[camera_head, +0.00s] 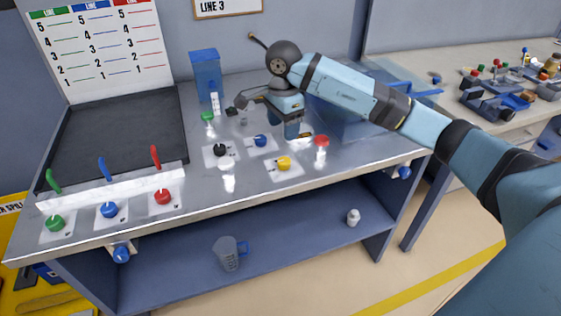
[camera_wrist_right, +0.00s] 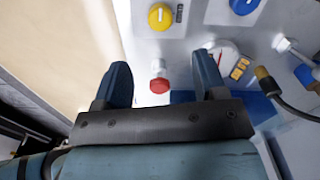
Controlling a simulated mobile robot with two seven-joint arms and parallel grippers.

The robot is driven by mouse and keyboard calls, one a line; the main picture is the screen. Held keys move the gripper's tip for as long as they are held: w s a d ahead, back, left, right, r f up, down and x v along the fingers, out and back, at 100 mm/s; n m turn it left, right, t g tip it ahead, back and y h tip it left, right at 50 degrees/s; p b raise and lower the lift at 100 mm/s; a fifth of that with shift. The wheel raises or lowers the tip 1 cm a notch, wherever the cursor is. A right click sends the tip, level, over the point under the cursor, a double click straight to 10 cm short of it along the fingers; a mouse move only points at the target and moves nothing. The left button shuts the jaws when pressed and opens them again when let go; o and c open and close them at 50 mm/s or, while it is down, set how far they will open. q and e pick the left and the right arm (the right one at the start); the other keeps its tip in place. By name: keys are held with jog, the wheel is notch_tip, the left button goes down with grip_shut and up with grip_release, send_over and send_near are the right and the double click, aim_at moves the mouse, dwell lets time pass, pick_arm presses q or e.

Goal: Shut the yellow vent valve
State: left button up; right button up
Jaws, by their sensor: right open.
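The yellow vent valve (camera_head: 284,163) is a round yellow knob on a white plate near the front of the grey bench. In the right wrist view the yellow knob (camera_wrist_right: 161,17) is at the top, beyond my fingertips, with a short white mark on its face. My right gripper (camera_head: 294,129) hangs over the bench behind and slightly right of the yellow knob, apart from it. In the right wrist view its fingers (camera_wrist_right: 163,78) are spread and empty, with a red-capped fitting (camera_wrist_right: 159,86) showing between them. My left gripper is out of view.
A blue knob (camera_head: 260,140) and a black knob (camera_head: 219,150) sit beside the yellow one. The red cap (camera_head: 321,141) is to its right. Green, blue and red levers line the left side. A clear blue container (camera_head: 205,75) stands at the back.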

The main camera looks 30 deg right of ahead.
aim_at(283, 160)
notch_tip(283, 160, down, 10)
jog(key=shift+f, duration=0.75)
jog(key=shift+c, duration=0.4)
jog(key=c, duration=0.8)
jog(key=shift+c, duration=0.2)
